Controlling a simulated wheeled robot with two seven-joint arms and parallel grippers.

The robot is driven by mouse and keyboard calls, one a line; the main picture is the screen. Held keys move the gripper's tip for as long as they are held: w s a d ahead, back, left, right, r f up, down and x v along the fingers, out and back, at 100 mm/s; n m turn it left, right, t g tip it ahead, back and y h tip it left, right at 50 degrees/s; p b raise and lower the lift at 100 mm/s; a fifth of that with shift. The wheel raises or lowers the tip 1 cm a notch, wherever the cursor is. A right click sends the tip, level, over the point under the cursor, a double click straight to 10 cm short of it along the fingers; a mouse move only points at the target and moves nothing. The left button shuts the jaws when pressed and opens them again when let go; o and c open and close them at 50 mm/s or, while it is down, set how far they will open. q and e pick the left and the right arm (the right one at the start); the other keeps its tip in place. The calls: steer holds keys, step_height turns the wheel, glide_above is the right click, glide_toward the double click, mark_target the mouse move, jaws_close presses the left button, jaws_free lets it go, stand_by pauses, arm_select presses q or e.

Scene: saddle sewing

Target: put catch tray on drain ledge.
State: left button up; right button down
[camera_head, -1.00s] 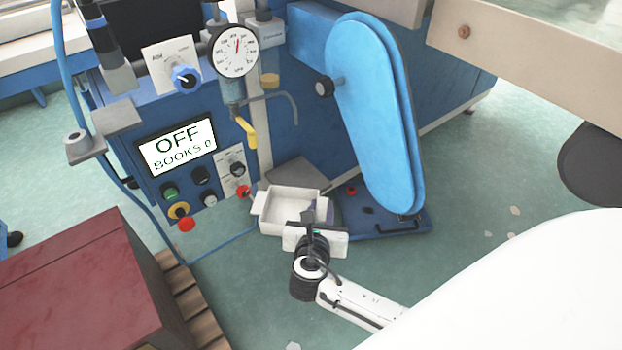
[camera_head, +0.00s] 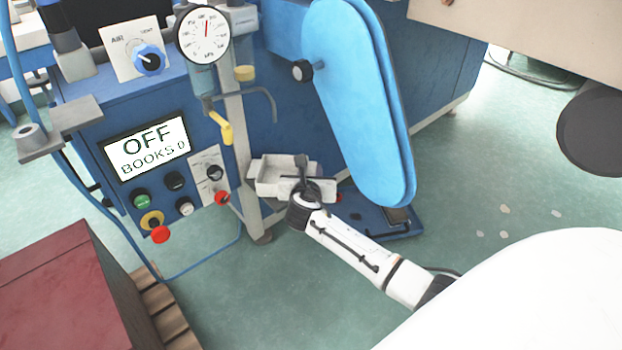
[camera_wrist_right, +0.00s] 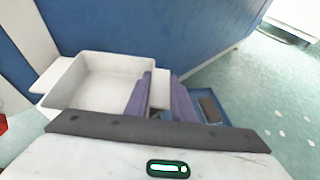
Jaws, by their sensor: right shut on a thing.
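The catch tray (camera_head: 268,188) is a shallow white open box, held close to the blue machine's lower front; it also shows in the right wrist view (camera_wrist_right: 108,85). My right gripper (camera_head: 305,185) is shut on the tray's near right end. In the wrist view its purple fingers (camera_wrist_right: 160,92) sit on both sides of a pale tab at the tray's right. A grey surface (camera_head: 283,209), which may be the drain ledge, shows partly under the tray. The tray hides most of it, and I cannot tell whether they touch. My left gripper is not in view.
The blue padded board (camera_head: 358,95) stands just right of the tray above a blue base plate (camera_head: 385,222). A yellow-handled valve (camera_head: 222,128) and a bent pipe hang above. The control panel with a red button (camera_head: 160,235) is left. A dark red box (camera_head: 60,285) stands front left.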

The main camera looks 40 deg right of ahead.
steer(key=shift+f, duration=0.5)
steer(key=shift+r, duration=0.15)
steer(key=c, duration=1.5)
jaws_free()
arm_select(q)
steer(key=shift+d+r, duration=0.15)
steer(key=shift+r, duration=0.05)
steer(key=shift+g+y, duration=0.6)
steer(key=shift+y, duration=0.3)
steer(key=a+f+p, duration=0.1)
steer(key=p, duration=0.2)
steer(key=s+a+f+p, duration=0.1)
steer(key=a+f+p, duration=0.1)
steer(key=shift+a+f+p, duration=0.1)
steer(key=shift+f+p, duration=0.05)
steer(key=shift+p, duration=0.25)
arm_select(e)
steer(key=v, duration=1.2)
